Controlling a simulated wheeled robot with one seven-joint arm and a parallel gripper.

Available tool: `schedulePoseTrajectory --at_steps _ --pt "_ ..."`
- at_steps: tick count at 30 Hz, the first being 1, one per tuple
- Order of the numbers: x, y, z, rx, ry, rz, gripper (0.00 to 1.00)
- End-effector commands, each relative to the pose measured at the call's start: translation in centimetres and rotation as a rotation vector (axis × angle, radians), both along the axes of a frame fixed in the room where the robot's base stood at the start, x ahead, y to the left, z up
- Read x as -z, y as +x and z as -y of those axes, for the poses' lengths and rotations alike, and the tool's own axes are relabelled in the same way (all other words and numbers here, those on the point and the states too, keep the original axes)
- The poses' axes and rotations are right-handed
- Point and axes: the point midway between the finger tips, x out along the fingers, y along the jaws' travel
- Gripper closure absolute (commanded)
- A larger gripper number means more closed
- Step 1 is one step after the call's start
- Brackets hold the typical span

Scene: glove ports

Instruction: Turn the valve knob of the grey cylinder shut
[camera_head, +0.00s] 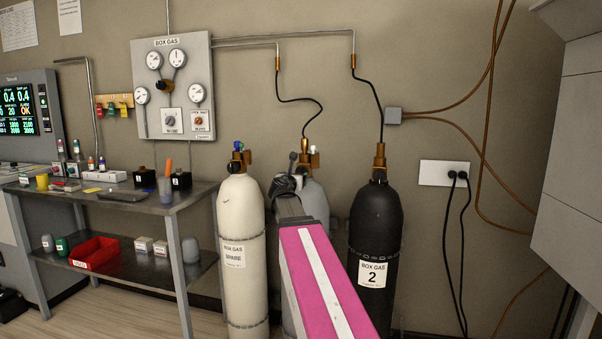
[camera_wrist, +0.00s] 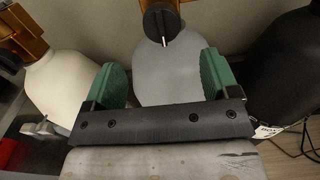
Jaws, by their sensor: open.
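The grey cylinder (camera_head: 315,198) stands between a white and a black cylinder, partly hidden behind my arm in the head view. Its brass valve (camera_head: 307,158) shows above its shoulder. In the wrist view the grey cylinder (camera_wrist: 167,75) fills the middle. A dark round knob (camera_wrist: 161,22) with a pale pointer mark sits at its top, in front of brass. My gripper (camera_wrist: 163,64) is open, its two green fingers apart and empty. The knob appears beyond the fingertips, between their lines, and not between the pads. In the head view my gripper (camera_head: 292,172) is small and partly hidden.
The white spare cylinder (camera_head: 241,250) is close on the left and the black cylinder (camera_head: 375,225) close on the right. A black hose (camera_head: 305,100) drops to the grey cylinder's valve. A bench (camera_head: 180,200) stands at left; a gas panel (camera_head: 172,85) hangs on the wall.

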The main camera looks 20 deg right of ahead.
Motion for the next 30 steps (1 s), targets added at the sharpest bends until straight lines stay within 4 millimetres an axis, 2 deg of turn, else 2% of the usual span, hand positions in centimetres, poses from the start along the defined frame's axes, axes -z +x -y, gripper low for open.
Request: schedulePoseTrajectory --at_steps 8,21,25,30 --pt "-0.2 1.9 1.2 -0.001 -0.012 -0.003 0.19" --pt "-0.2 8.0 5.2 0.000 -0.009 -0.003 0.19" --pt "-0.2 8.8 5.9 -0.001 -0.008 -0.002 0.19" --pt "-0.1 9.0 6.1 -0.001 -0.008 -0.002 0.19"
